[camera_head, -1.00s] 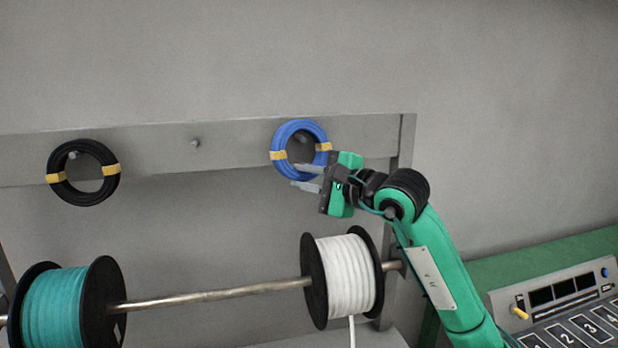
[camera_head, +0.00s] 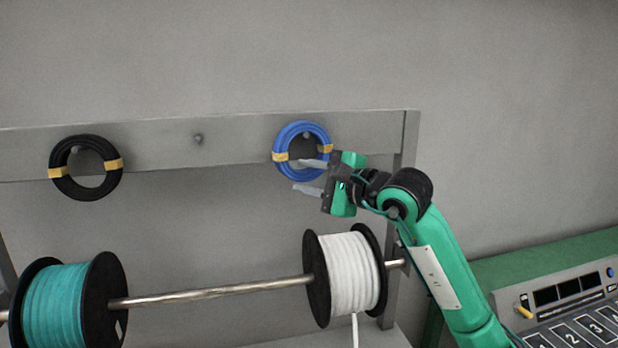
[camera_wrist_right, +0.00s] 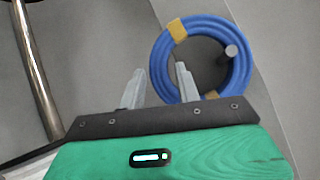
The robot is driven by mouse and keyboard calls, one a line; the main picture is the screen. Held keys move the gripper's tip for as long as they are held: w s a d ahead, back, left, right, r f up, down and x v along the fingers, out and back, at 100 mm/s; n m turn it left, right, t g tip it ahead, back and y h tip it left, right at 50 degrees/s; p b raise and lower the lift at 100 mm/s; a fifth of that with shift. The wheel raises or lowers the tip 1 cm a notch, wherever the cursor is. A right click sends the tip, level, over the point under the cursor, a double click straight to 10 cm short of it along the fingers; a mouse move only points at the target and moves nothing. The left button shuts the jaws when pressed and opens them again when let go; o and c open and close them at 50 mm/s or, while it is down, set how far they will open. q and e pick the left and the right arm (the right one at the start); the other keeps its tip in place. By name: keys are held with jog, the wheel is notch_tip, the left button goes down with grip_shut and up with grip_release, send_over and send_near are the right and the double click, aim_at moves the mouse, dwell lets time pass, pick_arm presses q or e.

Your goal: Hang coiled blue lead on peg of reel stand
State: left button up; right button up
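The coiled blue lead (camera_head: 282,141), bound with yellow tape, is on the right-hand peg (camera_head: 306,135) of the grey reel stand (camera_head: 240,140). In the head view the peg shows at the top inside of the ring. The right wrist view also shows the blue coil (camera_wrist_right: 160,63) around the peg (camera_wrist_right: 231,51). My right gripper (camera_head: 309,177) is open at the coil's lower right. In the right wrist view (camera_wrist_right: 160,85) one finger overlaps the ring's opening and the other is outside it. Whether a finger touches the coil is unclear. My left gripper is out of view.
A black coil (camera_head: 60,160) hangs on the left peg; the middle peg (camera_head: 198,139) is bare. Below, a rod (camera_head: 215,292) carries a teal spool (camera_head: 62,305) and a white spool (camera_head: 352,272). A control panel (camera_head: 570,310) stands at lower right.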

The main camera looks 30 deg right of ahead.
jog(key=shift+o, duration=0.6)
jog(key=shift+s+d, duration=0.1)
jog(key=shift+s, duration=0.1)
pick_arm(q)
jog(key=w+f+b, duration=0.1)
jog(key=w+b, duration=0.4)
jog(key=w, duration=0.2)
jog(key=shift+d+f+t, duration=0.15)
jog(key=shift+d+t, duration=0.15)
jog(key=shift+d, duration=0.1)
pick_arm(e)
jog(key=v, duration=1.3)
jog(key=shift+s, duration=0.25)
